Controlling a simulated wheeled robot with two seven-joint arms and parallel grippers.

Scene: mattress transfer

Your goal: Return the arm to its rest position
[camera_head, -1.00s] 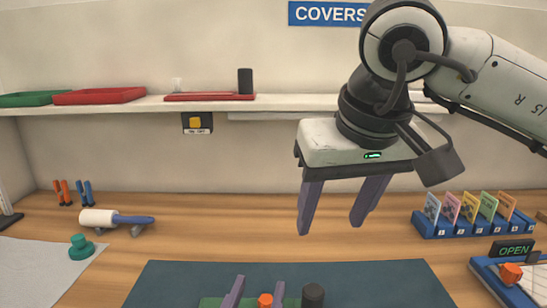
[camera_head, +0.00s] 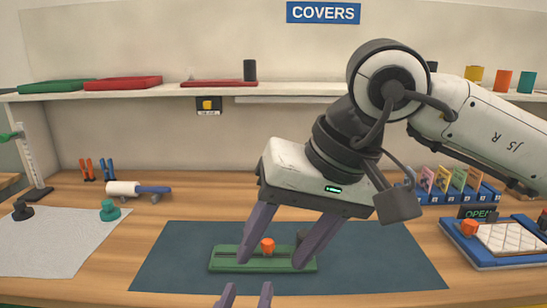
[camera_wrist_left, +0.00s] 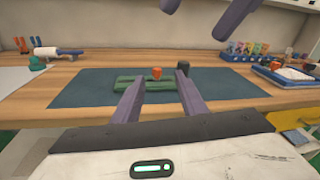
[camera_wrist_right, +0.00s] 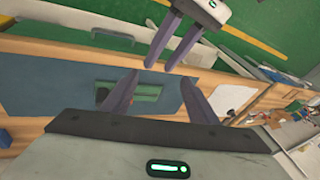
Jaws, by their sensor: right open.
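My right gripper (camera_head: 271,264) hangs over the dark blue mat, its fingers apart and nothing between them. In the head view its fingers overlap the green tray (camera_head: 227,258), which carries an orange knob (camera_head: 267,246). A dark cylinder (camera_head: 304,238) at the tray's right end is partly hidden by a finger. My left gripper (camera_head: 247,294) shows only its fingertips at the bottom edge. In the left wrist view its fingers (camera_wrist_left: 157,98) are apart and empty, in front of the tray. The right wrist view shows the left gripper (camera_wrist_right: 165,45) close to the right fingers.
The dark blue mat (camera_head: 180,265) lies on the wooden table. A white roller (camera_head: 122,188) and a teal knob (camera_head: 110,211) are at left. A blue tray with a white quilted pad (camera_head: 510,238) and a card rack (camera_head: 487,192) are at right. A shelf runs behind.

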